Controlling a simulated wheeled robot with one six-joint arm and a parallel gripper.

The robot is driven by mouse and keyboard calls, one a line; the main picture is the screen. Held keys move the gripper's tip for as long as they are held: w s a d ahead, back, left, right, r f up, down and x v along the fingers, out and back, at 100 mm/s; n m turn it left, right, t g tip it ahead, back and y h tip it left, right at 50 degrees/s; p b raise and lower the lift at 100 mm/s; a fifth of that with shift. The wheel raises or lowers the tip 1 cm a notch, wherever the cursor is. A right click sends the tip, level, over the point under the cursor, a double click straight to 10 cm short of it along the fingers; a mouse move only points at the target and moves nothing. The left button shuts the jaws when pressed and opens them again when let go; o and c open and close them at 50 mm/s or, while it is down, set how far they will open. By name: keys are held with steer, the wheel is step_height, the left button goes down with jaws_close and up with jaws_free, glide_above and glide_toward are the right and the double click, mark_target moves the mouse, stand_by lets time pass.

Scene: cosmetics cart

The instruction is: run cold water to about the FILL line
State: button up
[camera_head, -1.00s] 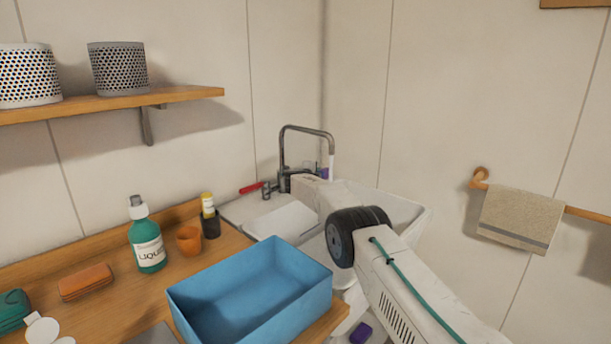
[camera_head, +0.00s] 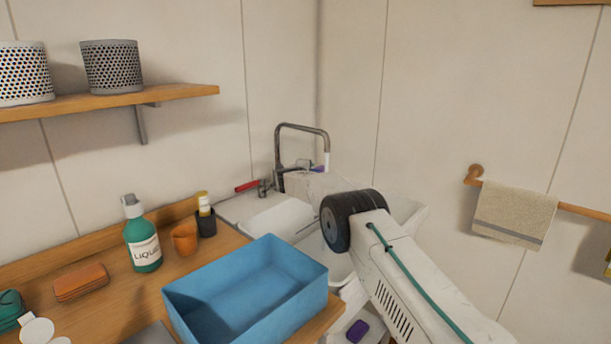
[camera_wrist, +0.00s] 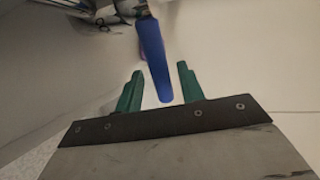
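The metal tap (camera_head: 302,126) stands at the back of the white sink (camera_head: 409,212). A short white streak, which looks like water, shows under its spout (camera_head: 327,160). The red lever (camera_head: 247,186) is on the tap's left. The blue lever (camera_head: 318,169) is on the right, mostly hidden by my arm; in the wrist view the blue lever (camera_wrist: 152,55) reaches down between my fingertips. My gripper (camera_wrist: 160,85) is open, with its green fingers on either side of the lever and gaps visible. The FILL line and water level are hidden.
A blue bin (camera_head: 245,290) stands on the wooden counter (camera_head: 110,310), left of my arm. A green bottle (camera_head: 142,240), an orange cup (camera_head: 184,239) and a dark holder (camera_head: 206,223) are behind it. A towel (camera_head: 514,213) hangs on the right wall.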

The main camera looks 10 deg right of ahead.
steer(key=v, duration=0.6)
steer(key=shift+s, duration=0.2)
steer(key=shift+a+f, duration=0.1)
